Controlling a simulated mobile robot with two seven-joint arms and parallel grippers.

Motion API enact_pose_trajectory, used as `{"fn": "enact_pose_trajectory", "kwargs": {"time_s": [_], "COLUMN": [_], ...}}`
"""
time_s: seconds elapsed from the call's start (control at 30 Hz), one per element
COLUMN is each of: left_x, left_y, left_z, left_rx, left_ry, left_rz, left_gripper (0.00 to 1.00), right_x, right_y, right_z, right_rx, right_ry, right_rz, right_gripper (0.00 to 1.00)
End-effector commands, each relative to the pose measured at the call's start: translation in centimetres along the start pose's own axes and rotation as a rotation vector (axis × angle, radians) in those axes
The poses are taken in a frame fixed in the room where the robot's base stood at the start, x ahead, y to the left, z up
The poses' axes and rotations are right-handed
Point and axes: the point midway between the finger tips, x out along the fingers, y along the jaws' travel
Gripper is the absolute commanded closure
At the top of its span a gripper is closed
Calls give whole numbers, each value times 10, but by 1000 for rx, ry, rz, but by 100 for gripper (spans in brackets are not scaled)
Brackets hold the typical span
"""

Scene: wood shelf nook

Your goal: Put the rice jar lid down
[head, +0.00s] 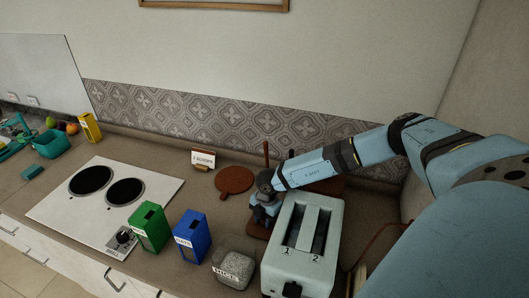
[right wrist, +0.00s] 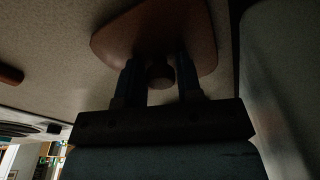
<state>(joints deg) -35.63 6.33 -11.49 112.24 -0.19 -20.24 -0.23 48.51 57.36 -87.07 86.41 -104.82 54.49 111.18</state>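The rice jar lid is a flat brown wooden piece with a dark round knob; it fills the top of the right wrist view (right wrist: 207,38). I cannot tell whether the lid touches the counter. The rice jar (head: 233,262), clear with a white label, stands left of the toaster without a lid. My left gripper is not in view.
A pale toaster (head: 327,215) stands close right of my gripper. Blue (head: 192,236) and green (head: 150,226) boxes stand left of the jar, near the cooktop (head: 60,207). A round brown board (head: 234,180) lies behind. Some counter between the boxes and board is clear.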

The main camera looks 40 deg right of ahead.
Motion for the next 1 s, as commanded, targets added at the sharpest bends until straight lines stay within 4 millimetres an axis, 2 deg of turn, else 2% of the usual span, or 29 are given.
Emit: {"fn": "enact_pose_trajectory", "kwargs": {"time_s": [0.03, 0.07, 0.3, 0.43, 0.57, 0.8, 1.0], "left_x": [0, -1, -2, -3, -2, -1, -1], "left_y": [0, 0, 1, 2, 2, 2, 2], "left_z": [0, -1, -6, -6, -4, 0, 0], "left_rx": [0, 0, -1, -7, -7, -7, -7], "left_ry": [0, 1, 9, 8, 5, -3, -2], "left_rz": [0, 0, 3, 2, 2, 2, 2], "left_gripper": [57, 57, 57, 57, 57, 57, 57], "right_x": [0, 0, -1, -11, -34, -87, -115], "right_y": [0, 0, 0, 0, 0, 0, 0], "right_z": [0, 0, 0, 0, 0, 0, 0], "right_rx": [0, 0, 0, 1, 1, 1, 1], "right_ry": [-1, -1, -1, -1, -1, -1, -3], "right_rz": [1, 0, 0, 1, 2, 3, 1], "right_gripper": [52, 47, 47, 47, 47, 47, 47]}}
